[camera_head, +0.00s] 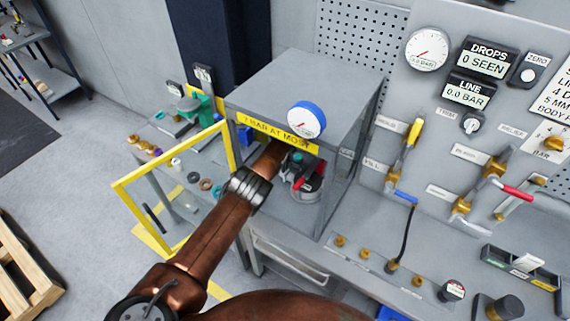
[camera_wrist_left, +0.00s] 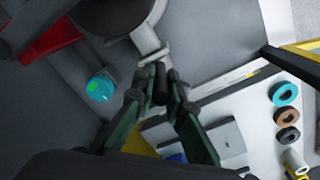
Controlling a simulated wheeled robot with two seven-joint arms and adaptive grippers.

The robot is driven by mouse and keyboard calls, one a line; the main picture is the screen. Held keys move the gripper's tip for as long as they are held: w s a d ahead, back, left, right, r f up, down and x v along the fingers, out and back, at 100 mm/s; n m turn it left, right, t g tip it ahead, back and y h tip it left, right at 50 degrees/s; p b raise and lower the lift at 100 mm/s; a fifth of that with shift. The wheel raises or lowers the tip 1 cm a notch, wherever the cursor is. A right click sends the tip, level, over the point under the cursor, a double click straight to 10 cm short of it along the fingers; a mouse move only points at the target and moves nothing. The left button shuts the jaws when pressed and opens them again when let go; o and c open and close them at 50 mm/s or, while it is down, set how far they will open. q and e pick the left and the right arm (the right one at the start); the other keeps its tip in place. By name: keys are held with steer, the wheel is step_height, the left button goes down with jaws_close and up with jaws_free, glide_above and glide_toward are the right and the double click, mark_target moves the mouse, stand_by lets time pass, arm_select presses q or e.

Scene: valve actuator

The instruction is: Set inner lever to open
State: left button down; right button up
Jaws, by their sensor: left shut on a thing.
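The grey cabinet (camera_head: 290,85) stands on the bench with its yellow-framed door (camera_head: 150,187) swung open to the left. My left arm reaches in under the yellow label strip, and its gripper is mostly hidden there in the head view. A round grey valve body with red parts (camera_head: 306,178) shows inside. In the left wrist view my left gripper (camera_wrist_left: 160,82) is shut at the end of a pale metal lever (camera_wrist_left: 153,52) below a round housing. The fingertips hide most of what they hold. My right gripper is not in view.
A blue-rimmed gauge (camera_head: 307,120) is on the cabinet front. A panel (camera_head: 455,130) with gauges, yellow and red handles stands right. Several rings (camera_wrist_left: 287,95) lie on the bench at left. A teal round part (camera_wrist_left: 101,87) sits beside the gripper inside the cabinet.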

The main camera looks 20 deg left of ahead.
arm_select(q)
steer(key=c, duration=2)
jaws_free()
steer(key=shift+o, duration=0.2)
